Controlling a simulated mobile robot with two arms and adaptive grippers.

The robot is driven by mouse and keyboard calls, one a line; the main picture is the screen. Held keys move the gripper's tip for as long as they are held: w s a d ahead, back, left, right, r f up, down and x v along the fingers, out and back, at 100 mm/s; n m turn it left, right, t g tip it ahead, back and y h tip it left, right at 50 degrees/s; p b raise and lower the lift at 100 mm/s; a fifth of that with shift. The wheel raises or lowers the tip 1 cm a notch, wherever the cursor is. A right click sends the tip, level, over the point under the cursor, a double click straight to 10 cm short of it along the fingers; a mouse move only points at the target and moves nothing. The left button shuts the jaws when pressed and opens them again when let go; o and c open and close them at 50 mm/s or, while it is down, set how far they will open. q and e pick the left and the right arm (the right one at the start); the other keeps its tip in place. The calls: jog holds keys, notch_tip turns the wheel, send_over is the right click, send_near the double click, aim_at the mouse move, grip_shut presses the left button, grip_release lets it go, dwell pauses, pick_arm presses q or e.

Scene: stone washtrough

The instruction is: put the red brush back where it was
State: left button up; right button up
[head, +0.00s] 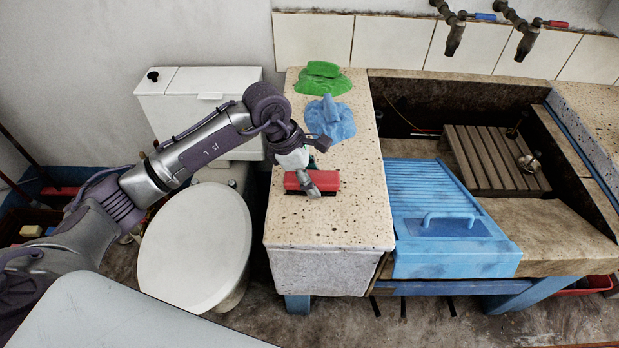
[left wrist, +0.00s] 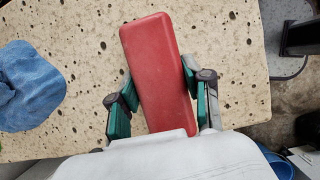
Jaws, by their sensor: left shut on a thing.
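The red brush (head: 325,180) is at the speckled stone ledge, left of the trough, in the head view. In the left wrist view its red back (left wrist: 158,70) lies lengthwise between the fingers. My left gripper (head: 305,182) comes down over it from the left and is shut on it; the green-padded fingers (left wrist: 160,105) flank its two long sides. Whether the brush rests on the ledge or is just above it I cannot tell. Its bristles are hidden. My right gripper is not in view.
A blue cloth (head: 330,119) and a green cloth (head: 322,80) lie behind the brush on the stone ledge (head: 330,225). A blue washboard (head: 437,205) and a slatted wooden rack (head: 490,158) are at the trough. A toilet (head: 195,245) stands left of the ledge. The ledge's front is clear.

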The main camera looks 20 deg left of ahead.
pick_arm(q)
jog(key=shift+f, duration=0.4)
jog(key=shift+f+b, duration=0.2)
jog(key=shift+b, duration=0.1)
jog(key=o, duration=1.1)
jog(key=shift+r, duration=0.1)
jog(key=shift+r+p, duration=0.25)
jog(key=shift+p, duration=0.1)
jog(key=b+v, duration=0.1)
jog(key=v, duration=1)
jog(key=shift+s+a+r, duration=0.1)
jog(key=shift+a+r, duration=0.1)
jog(key=shift+r, duration=0.15)
